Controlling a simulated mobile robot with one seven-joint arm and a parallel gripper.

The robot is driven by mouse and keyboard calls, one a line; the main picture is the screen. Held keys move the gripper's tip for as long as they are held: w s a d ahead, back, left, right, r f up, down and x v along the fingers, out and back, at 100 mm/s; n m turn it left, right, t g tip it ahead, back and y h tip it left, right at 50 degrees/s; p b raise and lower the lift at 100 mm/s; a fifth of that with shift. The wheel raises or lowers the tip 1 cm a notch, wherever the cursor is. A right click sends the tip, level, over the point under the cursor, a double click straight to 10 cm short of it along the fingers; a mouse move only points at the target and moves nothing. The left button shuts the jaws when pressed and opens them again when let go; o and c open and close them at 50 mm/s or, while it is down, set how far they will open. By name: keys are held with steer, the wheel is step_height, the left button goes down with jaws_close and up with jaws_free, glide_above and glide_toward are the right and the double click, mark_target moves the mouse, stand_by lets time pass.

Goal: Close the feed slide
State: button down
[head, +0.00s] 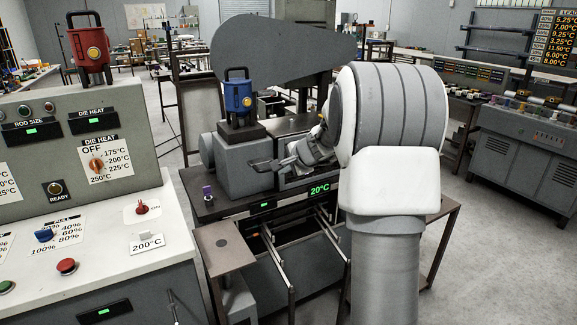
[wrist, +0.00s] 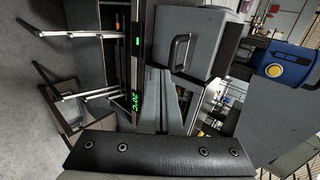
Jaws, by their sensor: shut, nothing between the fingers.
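A grey block with a dark bar handle, which looks like the feed slide (head: 235,168), sits on the machine in the middle of the head view. In the wrist view the block (wrist: 205,35) is at the top, with its handle (wrist: 180,52) on the face toward me. My gripper (head: 284,163) reaches in from the right, close to the block's right side. In the wrist view my gripper's fingers (wrist: 160,72) are together and empty, their tips just beside the handle. I cannot tell whether they touch it. How far the slide stands open is unclear.
A blue canister (head: 238,96) stands on top of the block. The machine's 20°C display (head: 320,190) is below my gripper. Metal rails (head: 275,262) stick out in front. A control desk (head: 110,235) stands at the left. Open floor lies at the right.

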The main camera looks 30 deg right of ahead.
mark_target(270, 170)
steer(key=w+f, duration=0.1)
steer(key=w, duration=0.3)
steer(key=w+f+p, duration=0.1)
steer(key=w, duration=0.1)
steer(key=shift+a+f, duration=0.2)
steer(key=shift+f, duration=0.1)
